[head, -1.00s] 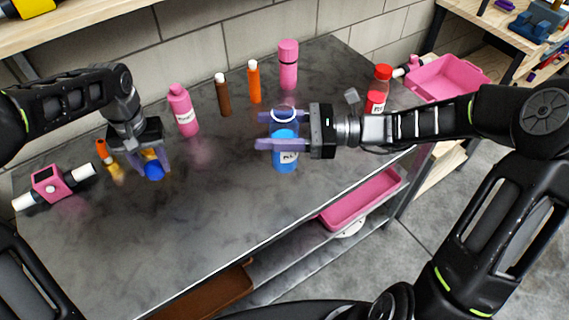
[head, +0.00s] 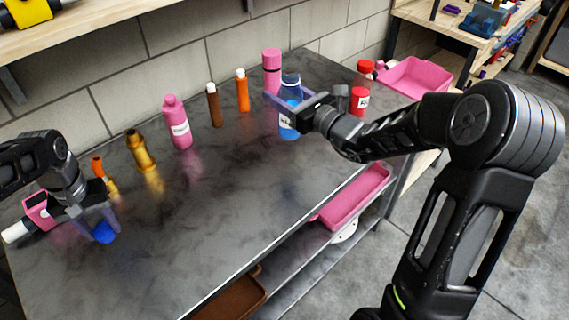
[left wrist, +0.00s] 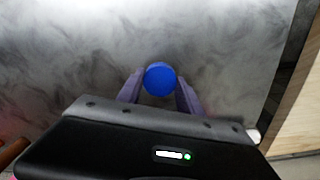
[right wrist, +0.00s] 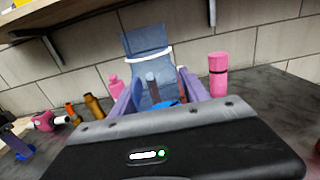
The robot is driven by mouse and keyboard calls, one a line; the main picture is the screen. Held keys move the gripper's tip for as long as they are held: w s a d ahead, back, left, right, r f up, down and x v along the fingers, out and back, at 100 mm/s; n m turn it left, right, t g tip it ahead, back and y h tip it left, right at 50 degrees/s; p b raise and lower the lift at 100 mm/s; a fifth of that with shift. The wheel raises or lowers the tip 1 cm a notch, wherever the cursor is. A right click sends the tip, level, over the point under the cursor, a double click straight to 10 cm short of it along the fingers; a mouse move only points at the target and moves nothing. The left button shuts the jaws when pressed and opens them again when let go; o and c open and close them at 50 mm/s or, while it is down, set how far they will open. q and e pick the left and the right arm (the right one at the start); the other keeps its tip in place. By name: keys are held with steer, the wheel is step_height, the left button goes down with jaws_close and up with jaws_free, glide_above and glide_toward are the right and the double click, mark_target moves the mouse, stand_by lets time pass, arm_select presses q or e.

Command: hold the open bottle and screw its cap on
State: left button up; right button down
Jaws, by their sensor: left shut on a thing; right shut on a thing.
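The open bottle (head: 290,82) is clear blue with blue contents and a white label, standing upright at the back right of the table. My right gripper (head: 285,103) is shut around its middle. In the right wrist view the bottle (right wrist: 147,42) rises between the fingers, with a pale ring around it. The blue cap (head: 104,232) is round and held between the fingertips of my left gripper (head: 96,222) at the table's left, well apart from the bottle. In the left wrist view the cap (left wrist: 160,79) shows its round face. Whether it touches the table is unclear.
A pink bottle (head: 178,122), gold bottle (head: 141,152), brown tube (head: 214,105), orange tube (head: 242,91) and pink flask (head: 271,70) line the back. Red bottles (head: 358,101) stand right of the blue bottle. The table's middle front (head: 230,190) is clear.

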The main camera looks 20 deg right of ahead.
mark_target(283, 125)
steer(key=shift+a, duration=0.1)
arm_select(q)
steer(key=shift+r, duration=0.15)
arm_select(e)
steer(key=shift+f, duration=2.85)
steer(key=shift+f, duration=2.1)
steer(key=shift+f, duration=0.2)
steer(key=c, duration=0.6)
jaws_free()
steer(key=shift+o, duration=0.2)
steer(key=shift+r, duration=0.1)
